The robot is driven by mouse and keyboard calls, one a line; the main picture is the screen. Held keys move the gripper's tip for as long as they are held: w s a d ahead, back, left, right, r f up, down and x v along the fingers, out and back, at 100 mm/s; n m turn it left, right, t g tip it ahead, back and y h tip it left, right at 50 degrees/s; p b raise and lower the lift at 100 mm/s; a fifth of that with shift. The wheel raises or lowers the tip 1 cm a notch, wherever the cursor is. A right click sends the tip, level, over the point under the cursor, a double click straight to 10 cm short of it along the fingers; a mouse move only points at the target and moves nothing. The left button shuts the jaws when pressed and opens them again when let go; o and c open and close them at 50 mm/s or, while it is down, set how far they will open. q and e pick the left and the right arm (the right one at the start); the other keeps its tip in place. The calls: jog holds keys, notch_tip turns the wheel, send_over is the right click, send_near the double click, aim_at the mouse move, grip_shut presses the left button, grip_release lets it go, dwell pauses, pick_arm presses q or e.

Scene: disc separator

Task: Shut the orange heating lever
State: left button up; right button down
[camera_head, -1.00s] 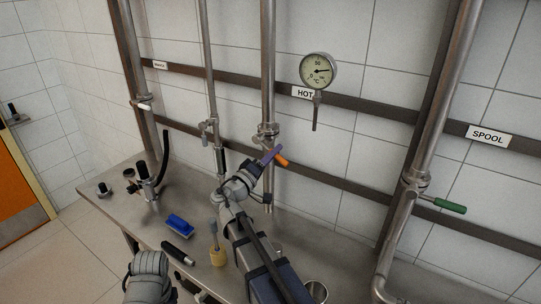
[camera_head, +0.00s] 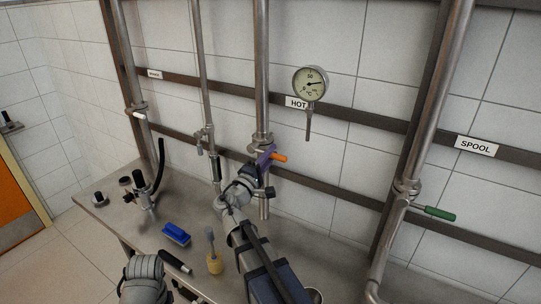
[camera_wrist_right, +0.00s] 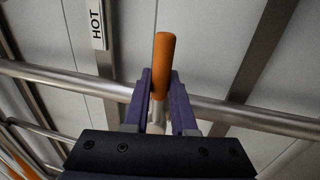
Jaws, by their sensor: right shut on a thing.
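The orange heating lever (camera_head: 280,158) sticks out to the right from the valve (camera_head: 262,138) on the vertical pipe under the HOT label. My right gripper (camera_head: 268,155) is at the lever, its purple fingers shut on it. In the right wrist view, the orange handle (camera_wrist_right: 163,68) stands up between the two purple fingers (camera_wrist_right: 159,98), with its tip beyond them. The valve is partly hidden behind the gripper in the head view. My left arm shows at the bottom left of the head view, but its gripper is not in view.
A dial gauge (camera_head: 310,83) hangs on the wall above right. A green lever (camera_head: 439,213) is on the SPOOL pipe at right.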

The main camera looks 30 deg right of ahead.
jog(key=shift+r, duration=0.1)
jog(key=c, duration=0.7)
grip_release()
jog(key=shift+c, duration=0.2)
jog(key=b+v, duration=0.1)
jog(key=v, duration=0.6)
jog(key=shift+s+a, duration=0.2)
jog(key=shift+a, duration=0.15)
